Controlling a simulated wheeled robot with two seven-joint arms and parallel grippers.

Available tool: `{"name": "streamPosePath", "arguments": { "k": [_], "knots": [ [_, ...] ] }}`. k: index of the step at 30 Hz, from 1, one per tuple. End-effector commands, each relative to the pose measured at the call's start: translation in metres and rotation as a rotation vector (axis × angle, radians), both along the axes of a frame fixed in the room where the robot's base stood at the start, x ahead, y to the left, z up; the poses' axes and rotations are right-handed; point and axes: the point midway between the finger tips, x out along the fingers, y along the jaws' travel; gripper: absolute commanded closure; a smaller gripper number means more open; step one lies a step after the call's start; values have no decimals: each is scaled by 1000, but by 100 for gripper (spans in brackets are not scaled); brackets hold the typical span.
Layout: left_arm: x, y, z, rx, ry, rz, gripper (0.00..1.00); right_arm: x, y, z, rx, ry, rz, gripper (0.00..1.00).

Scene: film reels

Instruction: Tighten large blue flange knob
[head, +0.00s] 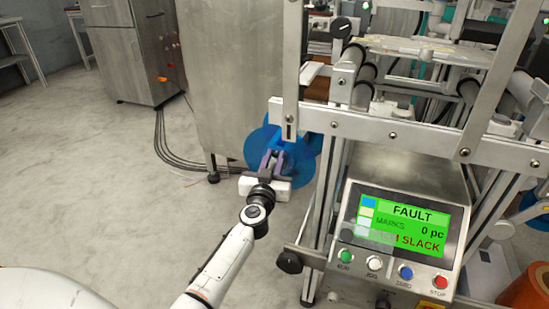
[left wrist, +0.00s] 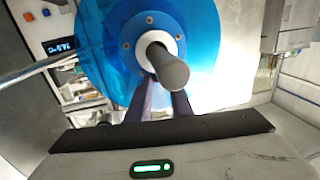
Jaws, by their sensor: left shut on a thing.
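The large blue flange knob (head: 255,148) is a round blue disc low on the machine, beside the grey cabinet and left of the control panel. In the left wrist view the blue disc (left wrist: 205,30) fills the upper middle, with small screws, a pale hub and a grey shaft end (left wrist: 168,67) sticking out toward the camera. My left gripper (head: 272,160) reaches up to the disc, and its two dark fingers (left wrist: 160,100) are shut on the knob near the hub, below the shaft end. The exact contact is partly hidden by the shaft. My right gripper is not in view.
A control panel (head: 403,222) reads FAULT, MARKS 0 pc and a red line ending in SLACK. Metal rails (head: 400,130) and posts stand close above and right of my left gripper. A grey cabinet (head: 220,80) stands behind. The floor at the left is mostly clear.

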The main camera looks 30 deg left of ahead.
Motion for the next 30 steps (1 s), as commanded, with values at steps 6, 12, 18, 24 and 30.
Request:
{"name": "streamPosePath", "arguments": {
  "k": [6,12,18,24,30],
  "knots": [
    [-1,6,4,8,-1,-111,100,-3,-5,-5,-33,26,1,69],
    [-2,11,-3,13,0,-268,100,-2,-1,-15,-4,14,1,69],
    [-1,15,-6,2,15,-413,100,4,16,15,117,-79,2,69],
    [-1,18,-2,-3,17,-526,100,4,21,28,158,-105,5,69],
    [0,20,-1,-2,16,-597,100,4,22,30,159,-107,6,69]
  ]
}}
